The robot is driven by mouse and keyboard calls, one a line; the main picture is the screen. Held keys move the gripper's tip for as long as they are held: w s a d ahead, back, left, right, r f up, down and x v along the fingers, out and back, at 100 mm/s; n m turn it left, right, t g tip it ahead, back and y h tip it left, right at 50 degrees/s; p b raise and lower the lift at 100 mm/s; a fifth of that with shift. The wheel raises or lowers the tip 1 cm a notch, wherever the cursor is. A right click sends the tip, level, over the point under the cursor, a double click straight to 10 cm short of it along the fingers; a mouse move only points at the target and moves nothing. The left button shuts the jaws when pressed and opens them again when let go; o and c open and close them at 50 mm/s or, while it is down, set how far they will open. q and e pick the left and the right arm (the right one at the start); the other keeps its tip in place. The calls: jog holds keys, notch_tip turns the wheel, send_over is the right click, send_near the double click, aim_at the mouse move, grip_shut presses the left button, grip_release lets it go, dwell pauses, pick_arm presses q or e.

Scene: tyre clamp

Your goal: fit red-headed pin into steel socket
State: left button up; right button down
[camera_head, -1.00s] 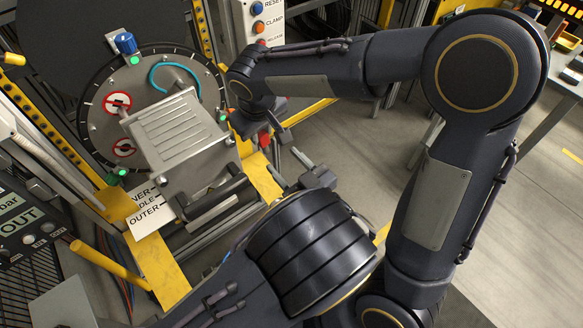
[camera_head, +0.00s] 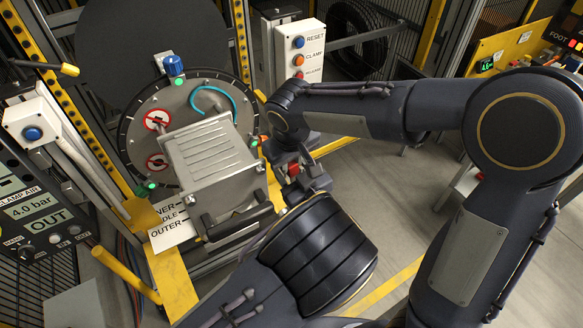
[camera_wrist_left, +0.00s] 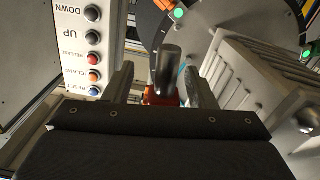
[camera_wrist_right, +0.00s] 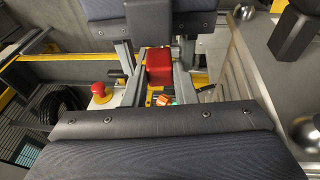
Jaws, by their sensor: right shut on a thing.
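My right gripper (camera_head: 291,164) is shut on the red-headed pin. The pin's red block-shaped head (camera_wrist_right: 158,67) shows between the fingers in the right wrist view and as a small red patch (camera_head: 293,169) in the head view. In the left wrist view, the pin's grey round shank (camera_wrist_left: 168,66) stands between the fingers of my left gripper (camera_wrist_left: 157,82). A gap shows beside the shank, so the left gripper looks open. The two grippers face each other closely. I cannot clearly make out the steel socket; the ribbed steel block (camera_head: 212,150) is left of the grippers.
A round dial plate (camera_head: 135,125) with green lamps stands behind the ribbed block. A button box (camera_head: 300,52) stands behind the right forearm. A yellow rail (camera_head: 172,285) and INNER/MIDDLE/OUTER label (camera_head: 172,232) lie front left. Open floor (camera_head: 400,195) lies to the right.

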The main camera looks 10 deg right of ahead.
pick_arm(q)
jog(key=c, duration=1)
grip_shut()
pick_arm(e)
jog(key=c, duration=1.1)
grip_release()
